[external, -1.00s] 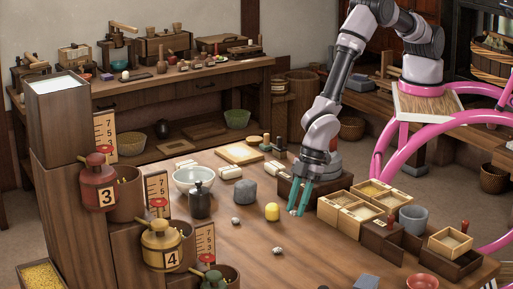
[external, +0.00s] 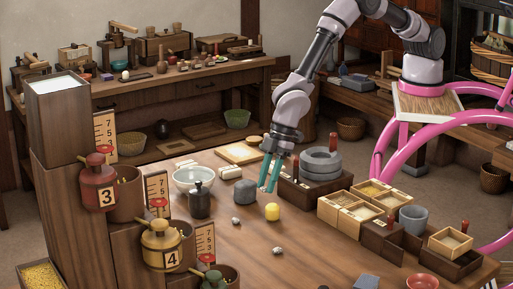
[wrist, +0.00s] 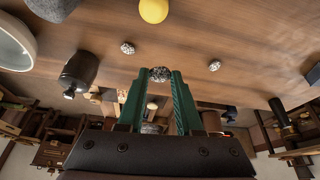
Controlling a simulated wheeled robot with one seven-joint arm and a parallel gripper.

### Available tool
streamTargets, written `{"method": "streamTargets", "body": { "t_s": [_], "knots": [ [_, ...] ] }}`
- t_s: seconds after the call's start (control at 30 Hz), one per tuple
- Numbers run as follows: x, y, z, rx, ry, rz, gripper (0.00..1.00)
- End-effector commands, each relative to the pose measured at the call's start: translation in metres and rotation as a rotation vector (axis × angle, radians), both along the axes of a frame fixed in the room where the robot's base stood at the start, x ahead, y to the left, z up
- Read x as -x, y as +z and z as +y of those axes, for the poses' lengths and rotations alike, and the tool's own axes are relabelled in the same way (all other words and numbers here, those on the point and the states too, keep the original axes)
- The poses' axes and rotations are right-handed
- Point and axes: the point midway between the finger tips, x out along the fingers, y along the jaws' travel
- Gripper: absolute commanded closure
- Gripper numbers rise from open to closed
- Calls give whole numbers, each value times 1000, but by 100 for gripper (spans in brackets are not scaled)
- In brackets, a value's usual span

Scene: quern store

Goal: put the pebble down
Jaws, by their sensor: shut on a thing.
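My gripper (external: 268,190) has teal fingers and points down above the wooden table, behind the yellow ball (external: 272,212). In the wrist view the fingertips (wrist: 160,76) are shut on a small speckled grey pebble (wrist: 160,74). The held pebble is too small to make out in the external view. Two similar speckled pebbles lie loose on the table, one (external: 236,221) left of the yellow ball and one (external: 278,251) nearer the front. They also show in the wrist view, at left (wrist: 127,47) and right (wrist: 214,65).
A grey stone block (external: 245,191), a dark bottle (external: 199,200) and a white bowl (external: 194,179) stand left of my gripper. A grey quern (external: 321,164) in a dark tray stands to its right, with wooden boxes (external: 350,212) in front. The table's middle front is mostly clear.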

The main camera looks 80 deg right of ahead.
Motion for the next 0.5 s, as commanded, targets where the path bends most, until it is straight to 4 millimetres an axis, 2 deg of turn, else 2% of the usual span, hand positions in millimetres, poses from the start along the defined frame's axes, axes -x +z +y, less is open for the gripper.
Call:
{"method": "streamTargets", "body": {
  "t_s": [0.03, 0.2, 0.4, 0.5],
  "knots": [
    [-29, 2, -12, -1, -21, -1, 100],
    [-104, 13, -50, 1, -53, 2, 100],
    [-182, 26, -106, -1, -89, 1, 100],
    [-212, 33, -131, -4, -102, 0, 100]
  ]
}}
